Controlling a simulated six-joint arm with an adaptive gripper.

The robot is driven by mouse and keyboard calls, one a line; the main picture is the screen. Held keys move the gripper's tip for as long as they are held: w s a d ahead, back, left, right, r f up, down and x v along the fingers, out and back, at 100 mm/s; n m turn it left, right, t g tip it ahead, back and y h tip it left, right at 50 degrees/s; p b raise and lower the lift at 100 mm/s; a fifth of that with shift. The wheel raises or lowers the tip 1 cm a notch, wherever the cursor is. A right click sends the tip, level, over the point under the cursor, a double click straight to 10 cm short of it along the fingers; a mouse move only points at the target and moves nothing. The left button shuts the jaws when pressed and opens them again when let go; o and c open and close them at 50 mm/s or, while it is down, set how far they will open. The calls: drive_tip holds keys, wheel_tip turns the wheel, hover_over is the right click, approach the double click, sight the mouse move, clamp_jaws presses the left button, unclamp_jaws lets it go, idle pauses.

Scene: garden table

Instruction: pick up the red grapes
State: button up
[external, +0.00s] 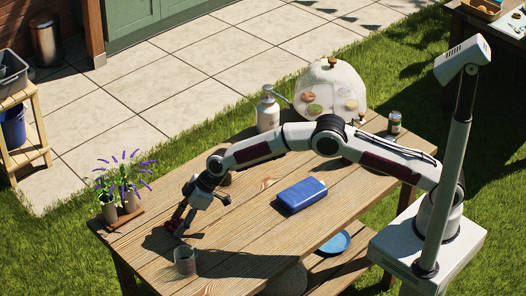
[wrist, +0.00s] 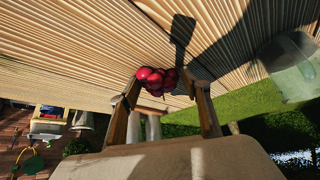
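The red grapes (wrist: 156,80) are a small dark red bunch on the wooden table. In the wrist view they sit between the tips of my gripper (wrist: 162,84), close to both fingers. In the external view the grapes (external: 174,226) show as a small red patch under my gripper (external: 182,220), partly hidden by it. My gripper is low at the left part of the tabletop, its fingers spread apart on either side of the bunch. I see no clear sign of the fingers pressing on the grapes.
A clear glass (external: 185,261) stands just in front of the gripper; it also shows in the wrist view (wrist: 291,66). Potted lavender (external: 125,190) stands at the left edge. A blue box (external: 301,195), a pump dispenser (external: 267,110), a mesh dome (external: 330,88) and a can (external: 394,123) are farther right.

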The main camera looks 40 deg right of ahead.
sight(179, 221)
drive_tip(key=c, duration=0.5)
drive_tip(key=shift+r, duration=5.05)
